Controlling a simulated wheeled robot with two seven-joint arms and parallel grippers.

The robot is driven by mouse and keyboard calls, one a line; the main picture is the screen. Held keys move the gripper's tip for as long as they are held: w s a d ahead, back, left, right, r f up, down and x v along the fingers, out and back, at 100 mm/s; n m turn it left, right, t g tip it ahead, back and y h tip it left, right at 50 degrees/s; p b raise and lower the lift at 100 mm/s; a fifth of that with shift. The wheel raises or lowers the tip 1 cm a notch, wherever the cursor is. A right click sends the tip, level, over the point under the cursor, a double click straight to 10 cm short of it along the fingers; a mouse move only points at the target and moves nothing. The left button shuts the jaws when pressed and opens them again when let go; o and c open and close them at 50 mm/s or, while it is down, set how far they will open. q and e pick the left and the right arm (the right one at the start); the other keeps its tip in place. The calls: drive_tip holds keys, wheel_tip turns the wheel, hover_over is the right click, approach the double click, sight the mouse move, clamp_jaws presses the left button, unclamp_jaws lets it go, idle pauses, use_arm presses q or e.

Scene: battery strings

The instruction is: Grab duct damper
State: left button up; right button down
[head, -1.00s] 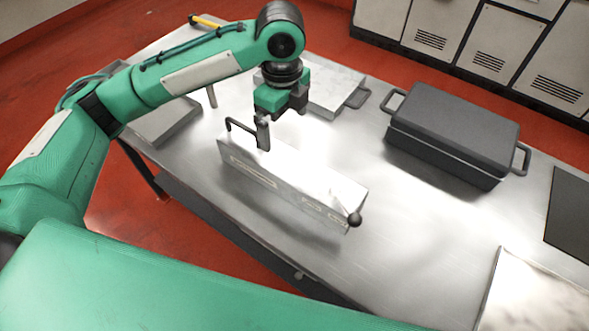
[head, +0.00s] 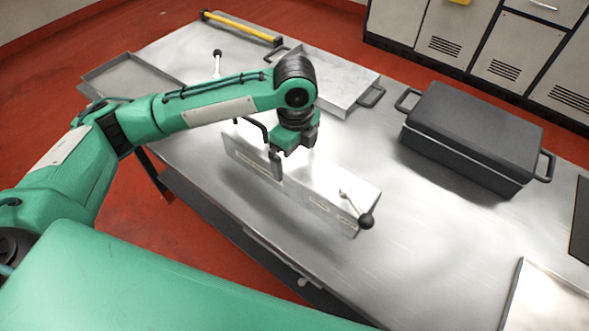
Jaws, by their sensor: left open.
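What I take to be the duct damper is a long, narrow silver metal box (head: 325,200) standing on the steel table. It has a black bent handle (head: 250,122) near its left end and a lever with a black ball knob (head: 366,221) at its right end. My left gripper (head: 281,163) is open and low over the left-middle of the box. One finger shows in front of the near face. The other finger is hidden, and I cannot tell whether either touches. My right gripper is not in view.
A dark lidded case (head: 475,125) with side handles stands at the right. A silver box (head: 335,75) and a yellow-handled bar (head: 240,27) lie behind. A shallow tray (head: 125,78) is at the far left. A pale tray (head: 545,300) sits front right. Bare steel table (head: 420,240) lies between.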

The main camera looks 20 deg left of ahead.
sight(295, 169)
use_arm(q)
drive_tip(key=f, duration=0.5)
drive_tip(key=shift+s+f, duration=0.2)
drive_tip(key=shift+f, duration=0.15)
drive_tip(key=c, duration=1.4)
drive_tip(key=shift+r, duration=0.1)
drive_tip(key=c, duration=0.3)
drive_tip(key=shift+r, duration=0.1)
